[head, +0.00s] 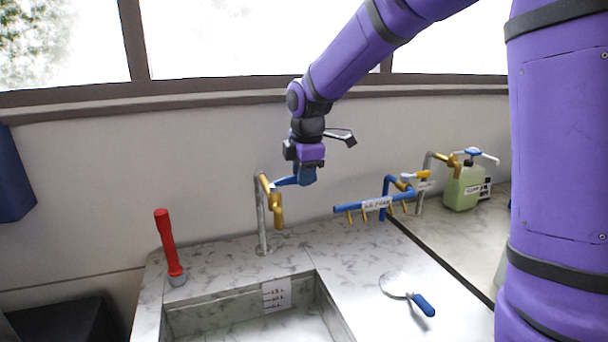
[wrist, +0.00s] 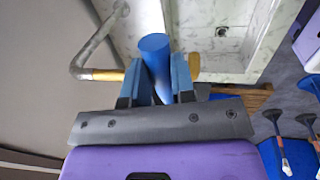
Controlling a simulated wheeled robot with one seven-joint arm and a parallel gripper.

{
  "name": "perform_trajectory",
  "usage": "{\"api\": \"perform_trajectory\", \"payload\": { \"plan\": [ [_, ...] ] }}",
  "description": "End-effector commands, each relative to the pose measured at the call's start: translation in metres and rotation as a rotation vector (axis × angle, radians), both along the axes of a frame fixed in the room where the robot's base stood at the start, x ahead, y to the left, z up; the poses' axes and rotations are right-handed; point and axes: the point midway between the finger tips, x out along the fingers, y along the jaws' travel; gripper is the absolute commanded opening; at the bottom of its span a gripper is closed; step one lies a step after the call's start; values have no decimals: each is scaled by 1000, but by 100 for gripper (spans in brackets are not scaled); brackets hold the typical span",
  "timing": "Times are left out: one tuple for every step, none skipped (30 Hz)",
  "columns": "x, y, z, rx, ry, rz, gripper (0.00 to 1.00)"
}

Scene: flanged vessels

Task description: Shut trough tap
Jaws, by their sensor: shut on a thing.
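The trough tap (head: 277,211) has a brass body on a grey upright pipe at the back edge of the stone trough (head: 185,318). Its blue lever (head: 287,182) points out to the right from the top of the brass part. My gripper (head: 305,178) is at the lever's outer end, with its blue fingers closed around it. In the wrist view the round blue lever (wrist: 155,55) lies between the two fingers of my gripper (wrist: 157,80). The grey pipe and part of the brass show behind it; the rest of the tap body is largely hidden there.
A red upright tube (head: 166,245) stands at the trough's left corner. A blue manifold with brass nozzles (head: 375,204), a green canister (head: 462,188) and a blue-handled scoop-like tool (head: 422,304) are to the right. The wall is close behind the tap.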

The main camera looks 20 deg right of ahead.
Motion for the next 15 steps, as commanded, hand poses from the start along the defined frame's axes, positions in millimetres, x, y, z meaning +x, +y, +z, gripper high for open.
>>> {"api": "perform_trajectory", "payload": {
  "plan": [
    [1, 0, 1, -1, -3, 3, 0],
    [1, 0, 1, -1, -3, 3, 0],
    [1, 0, 1, -1, -3, 3, 0],
    [1, 0, 1, 0, -3, 2, 0],
    [1, 0, 1, 0, -3, 2, 0],
    [1, 0, 1, 0, -4, 2, 31],
    [1, 0, 1, 0, -4, 2, 38],
    [1, 0, 1, 0, -4, 2, 44],
    [1, 0, 1, 0, -3, 2, 50],
    [1, 0, 1, 0, -3, 1, 50],
    [1, 0, 1, 0, -3, 1, 50],
    [0, 0, 1, 0, -3, 1, 50],
    [1, 0, 1, 0, -2, 1, 50],
    [0, 0, 0, 0, -2, 1, 50],
    [0, 0, 0, 0, -2, 1, 50]
  ]
}}
